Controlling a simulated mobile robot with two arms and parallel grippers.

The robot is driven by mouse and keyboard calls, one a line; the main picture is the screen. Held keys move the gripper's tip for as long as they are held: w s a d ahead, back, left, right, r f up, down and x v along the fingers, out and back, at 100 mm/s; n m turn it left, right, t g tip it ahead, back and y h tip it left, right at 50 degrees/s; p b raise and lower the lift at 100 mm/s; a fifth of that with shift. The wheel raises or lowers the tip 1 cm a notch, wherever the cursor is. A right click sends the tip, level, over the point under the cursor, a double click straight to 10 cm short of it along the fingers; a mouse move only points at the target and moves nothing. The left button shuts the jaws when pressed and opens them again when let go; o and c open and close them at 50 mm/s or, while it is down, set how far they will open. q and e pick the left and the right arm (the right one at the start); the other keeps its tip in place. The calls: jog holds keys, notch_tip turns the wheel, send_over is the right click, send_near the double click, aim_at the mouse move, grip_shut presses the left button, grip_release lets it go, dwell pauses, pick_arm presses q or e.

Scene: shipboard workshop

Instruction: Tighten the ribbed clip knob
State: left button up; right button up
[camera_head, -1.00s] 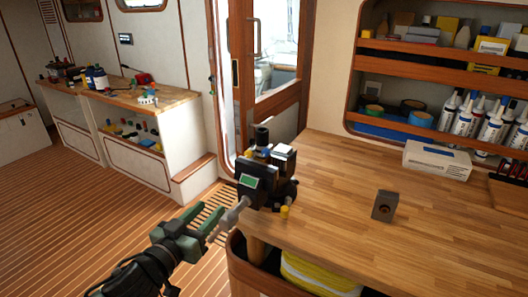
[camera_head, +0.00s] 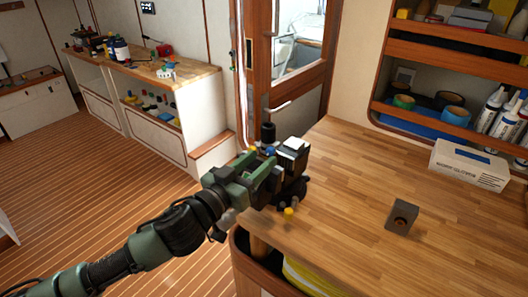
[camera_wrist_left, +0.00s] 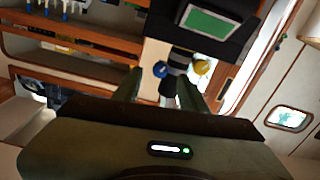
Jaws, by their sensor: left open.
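A black device (camera_head: 292,160) with a light top block and a dark upright cylinder stands at the table's near left corner. In the left wrist view its green screen (camera_wrist_left: 208,24) faces me. Below the screen are a dark banded cylinder (camera_wrist_left: 178,65), a yellow knob (camera_wrist_left: 203,67) and a blue knob (camera_wrist_left: 160,69). I cannot tell for sure which part is the ribbed clip knob. My left gripper (camera_head: 262,177) is open in front of the device and covers much of it. In the wrist view the banded cylinder lies between the fingers' directions; contact cannot be told.
The wooden table (camera_head: 345,200) carries a grey block with a hole (camera_head: 402,216) and a white carton (camera_head: 470,164). A small yellow cap (camera_head: 289,213) is by the device. Shelves with bottles and tape rolls stand behind. The table's middle is largely clear.

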aim_at(271, 151)
pick_arm(q)
jog(key=x, duration=0.2)
jog(key=shift+w+d, duration=0.25)
jog(key=shift+w, duration=0.05)
jog(key=shift+s+a, duration=0.1)
jog(key=shift+c, duration=0.2)
grip_shut()
jog(key=shift+m+p, duration=0.65)
jog(key=shift+m, duration=0.75)
jog(key=shift+o, duration=0.2)
grip_release()
jog(key=shift+f, duration=0.1)
